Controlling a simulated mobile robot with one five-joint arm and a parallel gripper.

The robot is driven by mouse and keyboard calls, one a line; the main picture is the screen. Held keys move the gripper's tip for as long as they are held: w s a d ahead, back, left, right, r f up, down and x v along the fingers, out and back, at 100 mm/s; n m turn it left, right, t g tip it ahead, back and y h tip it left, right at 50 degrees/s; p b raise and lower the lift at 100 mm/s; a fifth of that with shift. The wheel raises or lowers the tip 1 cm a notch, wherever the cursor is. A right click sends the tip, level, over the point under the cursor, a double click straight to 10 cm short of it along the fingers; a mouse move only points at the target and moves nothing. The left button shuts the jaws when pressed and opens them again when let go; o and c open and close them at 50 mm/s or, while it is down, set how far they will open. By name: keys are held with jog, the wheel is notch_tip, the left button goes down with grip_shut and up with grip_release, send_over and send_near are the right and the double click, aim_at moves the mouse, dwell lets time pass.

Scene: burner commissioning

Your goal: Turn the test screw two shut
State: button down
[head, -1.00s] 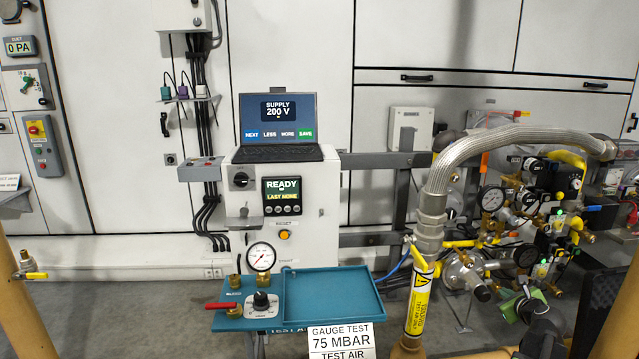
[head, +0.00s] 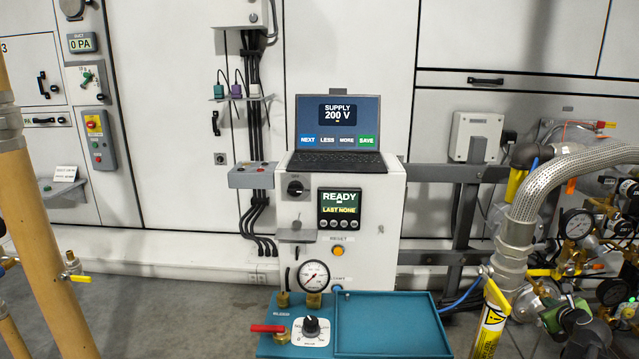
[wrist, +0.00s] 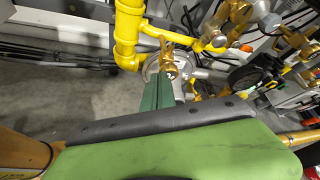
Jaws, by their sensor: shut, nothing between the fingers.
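My gripper (wrist: 160,88) shows in the wrist view as two dark green fingers close together, shut with nothing between them. Its tips overlap a grey round regulator (wrist: 180,64) with a brass fitting (wrist: 170,62) in the picture; I cannot tell whether they touch. A yellow pipe (wrist: 127,35) rises just left of that regulator. In the head view the gas train with its brass fittings and gauge (head: 577,224) stands at the right edge, partly cut off. I cannot pick out test screw two among these fittings.
A braided hose (head: 565,175) arches at the right. A control cabinet (head: 375,225) carries a laptop (head: 338,135) and a READY display (head: 338,208). A teal test bench (head: 395,325) with a pressure gauge (head: 314,275) stands before it. Grey floor (head: 170,300) is clear at left.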

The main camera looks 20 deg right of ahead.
aim_at(548, 294)
jog(key=w, duration=0.1)
jog(key=w+d, duration=0.1)
jog(key=w, duration=0.1)
jog(key=shift+w, duration=0.1)
jog(key=shift+d, duration=0.1)
dwell(0.4)
jog(key=shift+s+d+r, duration=0.2)
jog(key=shift+d+r, duration=0.05)
jog(key=shift+d, duration=0.05)
jog(key=shift+s+d+r+p, duration=0.1)
jog(key=shift+d+r+p, duration=0.15)
jog(key=shift+p, duration=0.2)
jog(key=shift+s+d, duration=0.1)
jog(key=shift+d, duration=0.25)
jog(key=shift+s+d+r, duration=0.1)
jog(key=shift+d, duration=0.1)
jog(key=shift+r+p, duration=0.15)
jog(key=shift+p, duration=0.15)
